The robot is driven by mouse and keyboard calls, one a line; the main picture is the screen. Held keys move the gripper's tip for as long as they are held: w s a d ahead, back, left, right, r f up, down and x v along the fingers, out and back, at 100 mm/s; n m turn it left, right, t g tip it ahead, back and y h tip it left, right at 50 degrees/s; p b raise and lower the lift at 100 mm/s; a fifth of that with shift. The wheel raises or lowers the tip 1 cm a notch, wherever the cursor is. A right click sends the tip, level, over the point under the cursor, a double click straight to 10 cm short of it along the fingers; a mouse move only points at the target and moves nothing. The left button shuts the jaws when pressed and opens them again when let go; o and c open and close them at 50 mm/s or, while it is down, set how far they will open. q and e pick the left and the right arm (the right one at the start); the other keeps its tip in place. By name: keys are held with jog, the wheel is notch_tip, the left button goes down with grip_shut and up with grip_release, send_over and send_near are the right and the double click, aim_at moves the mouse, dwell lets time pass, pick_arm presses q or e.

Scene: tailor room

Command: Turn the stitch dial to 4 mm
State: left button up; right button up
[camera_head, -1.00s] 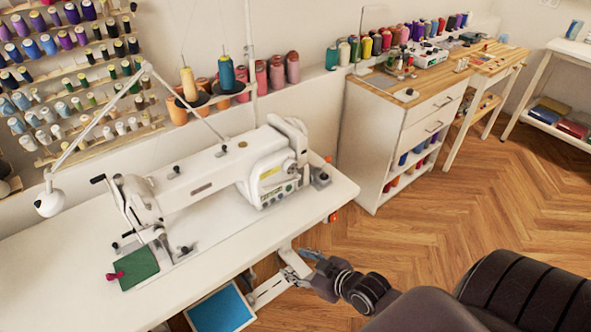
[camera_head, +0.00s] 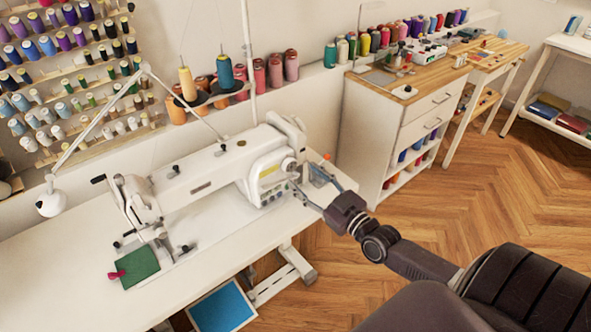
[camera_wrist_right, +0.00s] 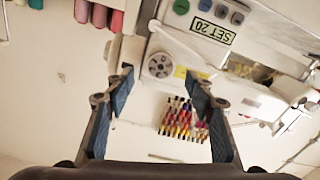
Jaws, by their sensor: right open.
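The white sewing machine (camera_head: 215,176) stands on its white table. The stitch dial (camera_wrist_right: 160,65) is a small round grey knob on the machine's pillar, next to a display reading "SET 20" upside down in the wrist view. In the head view the dial (camera_head: 289,165) is small, and its setting is too small to read. My right gripper (camera_head: 303,175) is open and empty beside the pillar's control side. In the wrist view its fingertips (camera_wrist_right: 160,82) are spread to either side of the dial, with no visible contact. My left gripper is out of view.
Green cloth (camera_head: 140,265) with a red piece lies under the needle end. A lamp arm (camera_head: 100,128) crosses above the machine. Thread spools stand behind. A white cabinet (camera_head: 400,140) is to the right, with clear wooden floor in front of it.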

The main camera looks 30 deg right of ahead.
aim_at(292, 167)
jog(key=shift+w+a, duration=0.15)
jog(key=shift+w, duration=1.1)
jog(key=shift+w+a, duration=0.1)
jog(key=shift+w, duration=1.15)
jog(key=c, duration=1.2)
jog(key=shift+o, duration=0.2)
jog(key=shift+m, duration=0.3)
jog(key=m, duration=0.5)
jog(key=shift+m, duration=0.3)
jog(key=m, duration=0.5)
jog(key=shift+m, duration=0.4)
